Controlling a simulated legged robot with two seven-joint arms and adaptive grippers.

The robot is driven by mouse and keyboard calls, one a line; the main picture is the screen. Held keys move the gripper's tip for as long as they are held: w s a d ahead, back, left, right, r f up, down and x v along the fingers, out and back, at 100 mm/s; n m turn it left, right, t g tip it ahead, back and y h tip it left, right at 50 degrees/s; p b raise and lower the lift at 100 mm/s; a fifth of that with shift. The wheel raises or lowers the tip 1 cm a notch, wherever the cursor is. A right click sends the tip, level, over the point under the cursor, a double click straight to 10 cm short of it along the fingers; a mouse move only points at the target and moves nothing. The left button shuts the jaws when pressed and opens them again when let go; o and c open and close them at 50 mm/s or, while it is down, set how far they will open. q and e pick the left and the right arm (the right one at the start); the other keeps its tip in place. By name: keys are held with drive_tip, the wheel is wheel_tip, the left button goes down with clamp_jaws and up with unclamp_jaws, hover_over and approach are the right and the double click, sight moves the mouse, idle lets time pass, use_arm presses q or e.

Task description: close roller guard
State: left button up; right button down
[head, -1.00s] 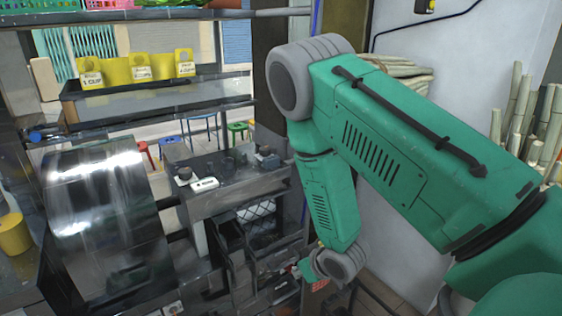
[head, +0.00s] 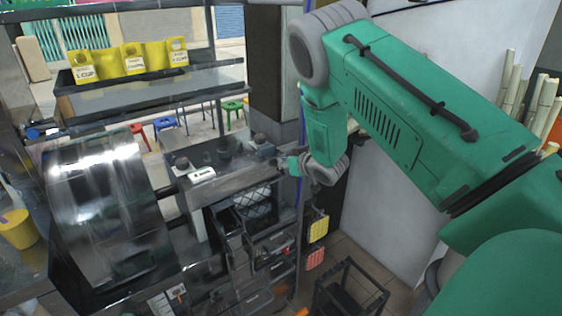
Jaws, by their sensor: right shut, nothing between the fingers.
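The press shows on the left with a large curved, shiny metal cover (head: 105,200), which looks like the roller guard. I cannot tell from this angle how far the guard is open or shut. My right arm reaches in from the right. My right gripper (head: 285,164) is small in view, shut and empty, by the right end of the grey bench beside the press. It is clearly apart from the metal cover, to its right. My left gripper is not in view.
The bench (head: 235,184) carries a white labelled box (head: 201,174) and dark knobs. Yellow cup holders (head: 130,62) stand on the shelf behind. A dark stool-like frame (head: 350,290) stands on the floor, lower right.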

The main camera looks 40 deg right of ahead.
drive_tip(key=shift+w+d+f, duration=0.15)
drive_tip(key=shift+w+f, duration=0.2)
drive_tip(key=shift+w, duration=0.2)
drive_tip(key=shift+a+r, duration=0.1)
drive_tip(key=shift+a, duration=0.15)
